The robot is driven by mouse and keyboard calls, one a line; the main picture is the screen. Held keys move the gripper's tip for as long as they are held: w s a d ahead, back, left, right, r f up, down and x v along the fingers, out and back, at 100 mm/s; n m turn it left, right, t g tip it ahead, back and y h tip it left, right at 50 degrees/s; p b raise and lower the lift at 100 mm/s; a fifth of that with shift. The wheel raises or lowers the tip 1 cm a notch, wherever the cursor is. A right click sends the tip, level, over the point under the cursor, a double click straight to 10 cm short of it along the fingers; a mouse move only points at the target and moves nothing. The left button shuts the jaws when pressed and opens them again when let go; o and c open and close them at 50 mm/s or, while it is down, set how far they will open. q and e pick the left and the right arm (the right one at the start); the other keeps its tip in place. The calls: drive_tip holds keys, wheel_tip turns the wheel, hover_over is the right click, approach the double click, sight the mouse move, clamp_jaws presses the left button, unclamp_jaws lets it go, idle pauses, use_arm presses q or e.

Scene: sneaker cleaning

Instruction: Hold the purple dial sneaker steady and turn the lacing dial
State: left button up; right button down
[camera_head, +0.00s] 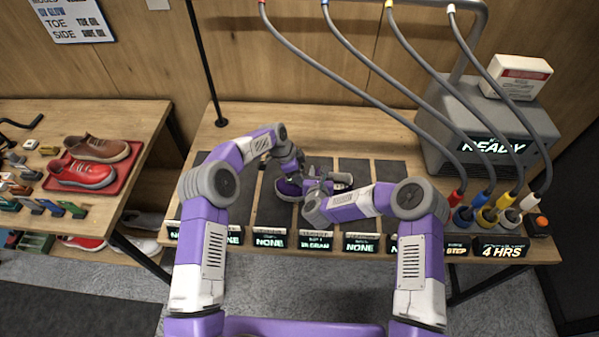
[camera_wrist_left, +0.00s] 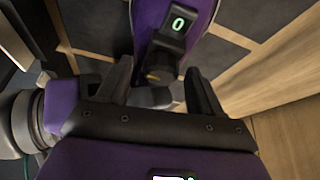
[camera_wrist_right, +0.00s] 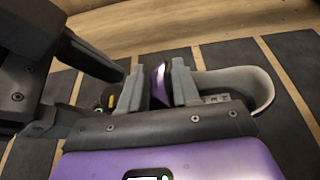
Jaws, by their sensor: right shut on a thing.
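The purple dial sneaker (camera_head: 290,188) sits on a dark mat panel near the middle of the bench, with a pale sole. My right gripper (camera_head: 318,180) is over it; in the right wrist view my right gripper (camera_wrist_right: 160,70) is shut on a purple part of the sneaker (camera_wrist_right: 264,88). In the left wrist view the sneaker (camera_wrist_left: 198,10) carries a small display reading 0 and a dark dial (camera_wrist_left: 157,66) with a yellowish edge. My left gripper (camera_wrist_left: 158,76) is open, its fingers apart on either side of the dial; contact cannot be told.
A grey machine (camera_head: 485,125) reading READY stands at the right with several coloured cables. Several small displays line the bench's front edge. A side table at the left holds a red tray (camera_head: 130,158) with shoes. The mat panels beside the sneaker look clear.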

drive_tip(key=shift+d+f, duration=0.1)
drive_tip(key=shift+f, duration=0.05)
use_arm(q)
drive_tip(key=v, duration=1.2)
drive_tip(key=shift+s, duration=0.1)
use_arm(e)
drive_tip(key=c, duration=0.7)
unclamp_jaws()
drive_tip(key=shift+c, duration=0.2)
drive_tip(key=v, duration=1.2)
